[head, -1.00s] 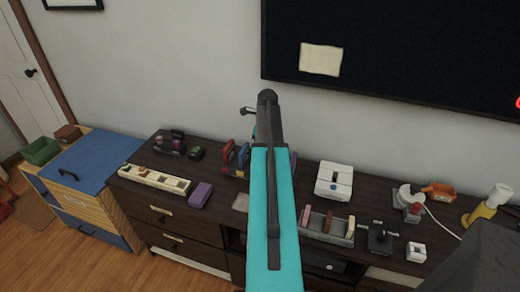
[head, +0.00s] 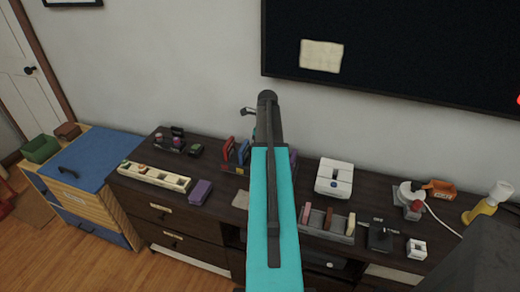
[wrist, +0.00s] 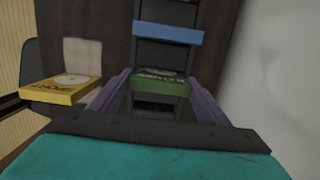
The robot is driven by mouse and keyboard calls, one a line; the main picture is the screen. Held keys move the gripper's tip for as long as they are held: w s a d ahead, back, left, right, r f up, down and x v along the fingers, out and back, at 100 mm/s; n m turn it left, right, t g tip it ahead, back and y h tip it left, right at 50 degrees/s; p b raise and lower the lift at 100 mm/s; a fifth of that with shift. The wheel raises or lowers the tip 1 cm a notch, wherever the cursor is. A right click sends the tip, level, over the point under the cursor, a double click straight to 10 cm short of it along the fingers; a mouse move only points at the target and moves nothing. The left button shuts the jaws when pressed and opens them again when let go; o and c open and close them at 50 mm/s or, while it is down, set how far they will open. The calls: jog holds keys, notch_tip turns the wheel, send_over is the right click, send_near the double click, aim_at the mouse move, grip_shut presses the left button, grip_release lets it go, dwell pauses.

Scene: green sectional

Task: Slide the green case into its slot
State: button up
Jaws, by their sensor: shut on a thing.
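The green case (wrist: 162,88) has pale lettering and lies between the two purple fingers of my gripper (wrist: 159,79) in the wrist view. My gripper is shut on it. The case is at the dark slotted rack (wrist: 160,53), below a blue case (wrist: 168,33) that sits in a slot. I cannot tell how deep the green case is in its slot. In the head view the rack shows with red and blue cases (head: 236,152), but my arm hides my gripper and the green case.
A yellow case (wrist: 62,90) lies left of my gripper in the wrist view. In the head view, a tray with coloured pieces (head: 328,234) and a white box (head: 333,178) stand right of my arm. A purple block (head: 200,192) lies to the left.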

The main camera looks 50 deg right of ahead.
jog(key=shift+f, duration=0.1)
jog(key=o, duration=1.4)
jog(key=shift+s+d+r+b, duration=0.1)
jog(key=shift+s+r+b, duration=0.25)
jog(key=shift+r, duration=1.95)
jog(key=shift+s+d+r+b, duration=0.15)
jog(key=shift+r+b, duration=0.45)
jog(key=shift+r, duration=1.7)
jog(key=shift+s+r+b, duration=0.3)
jog(key=shift+r+b, duration=0.15)
jog(key=shift+r, duration=1.85)
jog(key=shift+r, duration=0.1)
